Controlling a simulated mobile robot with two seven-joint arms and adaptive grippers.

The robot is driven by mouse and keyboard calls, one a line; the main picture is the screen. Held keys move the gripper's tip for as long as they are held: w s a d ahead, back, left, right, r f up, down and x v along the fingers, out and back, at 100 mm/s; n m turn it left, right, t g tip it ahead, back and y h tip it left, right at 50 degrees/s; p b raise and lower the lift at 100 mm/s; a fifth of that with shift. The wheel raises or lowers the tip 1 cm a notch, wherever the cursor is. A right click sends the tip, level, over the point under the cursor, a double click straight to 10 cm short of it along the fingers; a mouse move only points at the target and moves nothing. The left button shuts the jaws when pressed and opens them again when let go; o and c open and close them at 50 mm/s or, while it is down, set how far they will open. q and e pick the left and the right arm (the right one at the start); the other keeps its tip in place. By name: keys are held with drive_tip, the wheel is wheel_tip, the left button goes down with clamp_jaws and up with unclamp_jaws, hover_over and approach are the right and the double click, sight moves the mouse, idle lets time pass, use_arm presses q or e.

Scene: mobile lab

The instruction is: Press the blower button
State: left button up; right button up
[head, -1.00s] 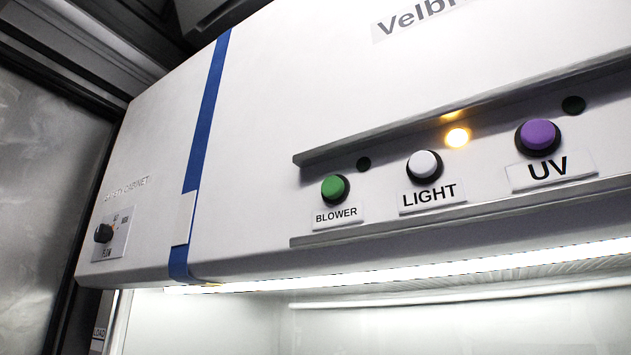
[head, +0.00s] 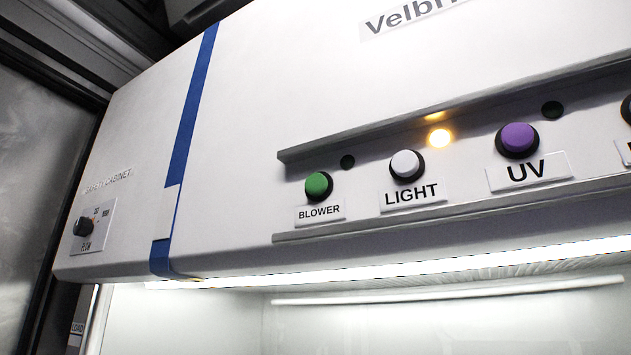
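The blower button (head: 317,185) is a round green button in a dark ring on the front panel of the white safety cabinet (head: 280,110). A label reading BLOWER (head: 320,212) sits just below it. A small dark indicator (head: 347,162) to its upper right is unlit. Nothing touches the button. Neither of my grippers is in view.
Right of it are the white LIGHT button (head: 406,166), with a lit amber indicator (head: 439,138), and the purple UV button (head: 517,139). Metal ledges run above and below the buttons. A dark flow knob (head: 83,227) is at the left. A bright lamp strip (head: 400,270) runs underneath.

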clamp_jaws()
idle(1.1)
